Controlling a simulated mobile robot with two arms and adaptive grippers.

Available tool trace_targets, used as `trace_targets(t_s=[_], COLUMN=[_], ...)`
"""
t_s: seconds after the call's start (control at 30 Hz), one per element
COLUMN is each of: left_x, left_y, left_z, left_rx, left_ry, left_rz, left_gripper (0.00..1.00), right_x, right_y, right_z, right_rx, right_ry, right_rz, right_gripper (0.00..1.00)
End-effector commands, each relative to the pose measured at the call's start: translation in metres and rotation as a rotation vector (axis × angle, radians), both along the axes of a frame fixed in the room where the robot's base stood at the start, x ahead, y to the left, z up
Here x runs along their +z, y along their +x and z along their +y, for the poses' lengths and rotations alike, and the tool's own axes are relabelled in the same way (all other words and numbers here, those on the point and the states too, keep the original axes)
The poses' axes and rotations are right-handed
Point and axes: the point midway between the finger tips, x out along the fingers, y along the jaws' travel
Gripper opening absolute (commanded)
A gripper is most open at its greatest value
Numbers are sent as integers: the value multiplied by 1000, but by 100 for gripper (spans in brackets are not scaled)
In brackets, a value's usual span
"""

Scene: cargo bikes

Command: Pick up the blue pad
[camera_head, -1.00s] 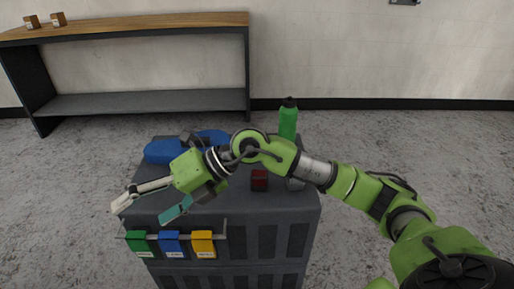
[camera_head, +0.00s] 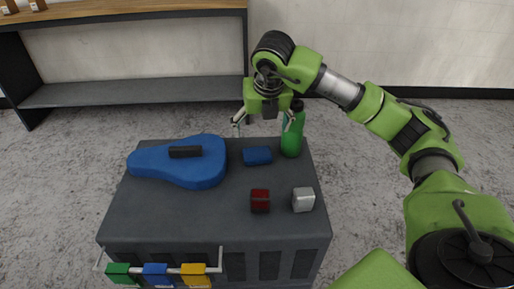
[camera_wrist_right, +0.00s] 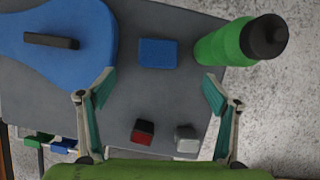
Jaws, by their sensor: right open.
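The blue pad (camera_head: 257,155) is a small blue block lying on the dark grey crate top, between the blue guitar-shaped case and the green bottle. In the right wrist view the blue pad (camera_wrist_right: 158,53) lies beyond the fingertips, roughly centred between them. My right gripper (camera_head: 263,124) is open and empty above the far edge of the crate, near the pad. In the right wrist view its teal-padded fingers (camera_wrist_right: 158,90) are spread wide. The left gripper does not show.
The blue case (camera_head: 205,168) with a black handle lies left of the pad. A green bottle (camera_head: 292,138) stands close on the right. A red block (camera_head: 260,201) and a silver-grey block (camera_head: 303,200) sit nearer. Coloured tags (camera_head: 155,273) hang at the front. A shelf (camera_head: 130,92) stands behind.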

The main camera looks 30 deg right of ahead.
Motion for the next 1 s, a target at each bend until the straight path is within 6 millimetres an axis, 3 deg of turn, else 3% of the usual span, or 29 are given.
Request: trace_targets(t_s=[0.13, 0.3, 1.0], left_x=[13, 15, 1], left_y=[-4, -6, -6], left_z=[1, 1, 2], left_rx=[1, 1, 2], left_ry=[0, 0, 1], left_rz=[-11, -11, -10], left_gripper=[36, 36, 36], right_x=[-28, -58, -122], right_y=[8, 20, 51], right_z=[-5, -9, -20], right_rx=[-1, -1, 1], right_ry=[-3, 0, 0], right_rz=[7, 4, 1], right_gripper=[82, 82, 82])
